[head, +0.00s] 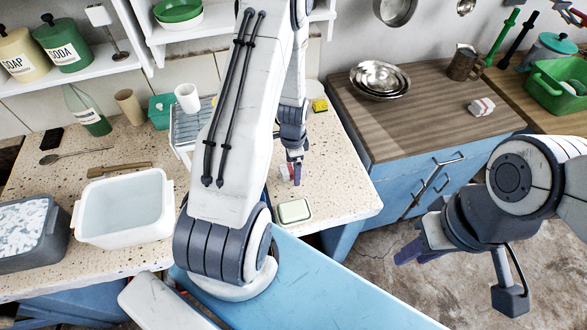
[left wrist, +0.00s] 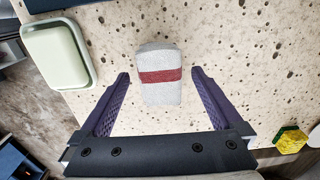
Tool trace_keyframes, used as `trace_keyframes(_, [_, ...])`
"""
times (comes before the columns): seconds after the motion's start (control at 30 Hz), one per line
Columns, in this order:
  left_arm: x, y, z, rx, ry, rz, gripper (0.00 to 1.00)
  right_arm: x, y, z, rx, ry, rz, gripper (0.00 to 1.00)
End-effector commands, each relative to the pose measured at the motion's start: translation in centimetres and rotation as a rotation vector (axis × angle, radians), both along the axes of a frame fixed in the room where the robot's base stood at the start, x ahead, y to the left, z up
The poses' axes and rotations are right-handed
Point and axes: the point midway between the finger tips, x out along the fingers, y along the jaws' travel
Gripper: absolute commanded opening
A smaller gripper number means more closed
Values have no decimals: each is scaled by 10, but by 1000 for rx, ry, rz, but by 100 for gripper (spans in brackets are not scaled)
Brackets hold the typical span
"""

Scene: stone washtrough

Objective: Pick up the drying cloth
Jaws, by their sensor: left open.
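A folded pale cloth with a dark red band (left wrist: 160,92) lies on the speckled counter in the left wrist view. It shows partly hidden behind my left gripper in the head view (head: 285,173). My left gripper (head: 296,176) points down over it; in the left wrist view its open jaws (left wrist: 160,75) stand on either side of the cloth, with gaps at both sides. A similar white cloth with red marking (head: 481,106) lies on the wooden cabinet top. My right gripper (head: 410,248) hangs over the floor at the right, its jaw opening unclear.
A pale green soap dish (head: 294,211) is near the counter's front edge; it also shows in the left wrist view (left wrist: 58,52). A yellow sponge (head: 320,105) lies behind. A white rack (head: 185,125), a white basin (head: 125,208) and a grey tub (head: 35,232) stand left.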

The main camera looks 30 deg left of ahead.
Motion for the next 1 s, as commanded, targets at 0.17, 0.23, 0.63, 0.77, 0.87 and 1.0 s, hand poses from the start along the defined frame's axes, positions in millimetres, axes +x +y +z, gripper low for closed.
trace_keyframes(0.17, [0,0,-7,0,0,0,100,0,0,1,0,0,0,33])
trace_keyframes(0.23, [0,0,-7,1,-1,0,100,0,0,1,0,0,0,33])
trace_keyframes(0.63, [0,0,-7,1,-1,0,9,0,0,1,0,0,0,33])
trace_keyframes(0.77, [0,0,-6,1,-1,0,9,0,0,1,0,0,0,33])
trace_keyframes(0.87, [0,0,-5,0,-1,0,9,0,0,0,0,0,0,33])
trace_keyframes(1.0, [1,0,3,1,-3,0,9,0,0,-2,0,0,0,33])
